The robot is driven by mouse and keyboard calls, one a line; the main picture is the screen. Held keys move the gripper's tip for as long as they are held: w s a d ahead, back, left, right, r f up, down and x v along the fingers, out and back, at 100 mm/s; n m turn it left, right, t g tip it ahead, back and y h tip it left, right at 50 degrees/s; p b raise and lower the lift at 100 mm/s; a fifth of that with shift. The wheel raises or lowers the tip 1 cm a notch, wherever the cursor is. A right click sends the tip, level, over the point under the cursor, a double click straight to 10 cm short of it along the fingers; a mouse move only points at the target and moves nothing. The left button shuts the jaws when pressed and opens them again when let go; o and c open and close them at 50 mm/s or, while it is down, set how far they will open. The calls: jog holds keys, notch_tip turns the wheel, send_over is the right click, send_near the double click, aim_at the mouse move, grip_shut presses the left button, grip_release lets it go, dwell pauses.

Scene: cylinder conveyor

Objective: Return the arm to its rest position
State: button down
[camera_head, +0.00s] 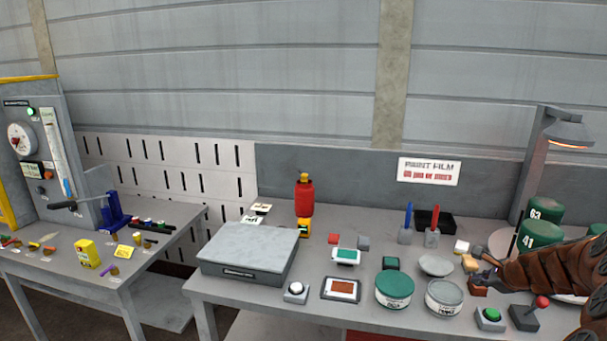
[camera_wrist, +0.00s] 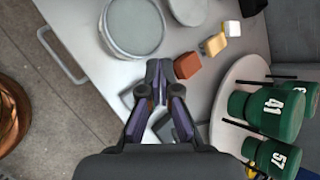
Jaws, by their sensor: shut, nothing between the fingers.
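My gripper (camera_wrist: 159,70) is shut and empty in the wrist view, its fingertips together over the workbench (camera_wrist: 85,22). In the head view my gripper (camera_head: 484,276) shows small and partly hidden at the right end of the workbench (camera_head: 245,288). My arm, in a brown ribbed cover, reaches in from the right edge. The fingertips are beside an orange-brown block (camera_wrist: 187,65) and near a grey round tin (camera_wrist: 132,27). I cannot tell the exact height of the gripper above the bench.
Green numbered cylinders (camera_wrist: 280,113) stand on a round plate (camera_wrist: 222,100) right of my gripper. A lamp (camera_head: 567,130) rises behind them. A red-knobbed lever (camera_head: 541,302) and green button (camera_head: 490,317) are at the bench front. Open floor (camera_wrist: 45,95) lies left in the wrist view.

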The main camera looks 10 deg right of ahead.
jog(key=a+r+n+g+y, duration=0.1)
jog(key=a+r+n, duration=0.15)
jog(key=a, duration=0.55)
jog(key=a+r+n+g+y, duration=0.15)
jog(key=a+n, duration=0.25)
jog(key=a, duration=0.4)
jog(key=s+a+r+n+g+y, duration=0.2)
jog(key=s+a+n, duration=0.6)
jog(key=a, duration=0.7)
jog(key=s+a+n+g+h, duration=0.1)
jog(key=s+a+n+g, duration=0.2)
jog(key=s, duration=0.6)
jog(key=s+a+n+g+h, duration=0.1)
jog(key=s+a+n, duration=0.2)
jog(key=s+a, duration=0.35)
jog(key=s+d+n+g+h, duration=0.1)
jog(key=s+d+n, duration=0.1)
jog(key=s, duration=0.6)
jog(key=s+d+n+g+h, duration=0.1)
jog(key=s+n, duration=0.2)
jog(key=s, duration=0.5)
jog(key=shift+s+d+f+h, duration=0.15)
jog(key=shift+d+f+h, duration=0.2)
jog(key=shift+f, duration=0.1)
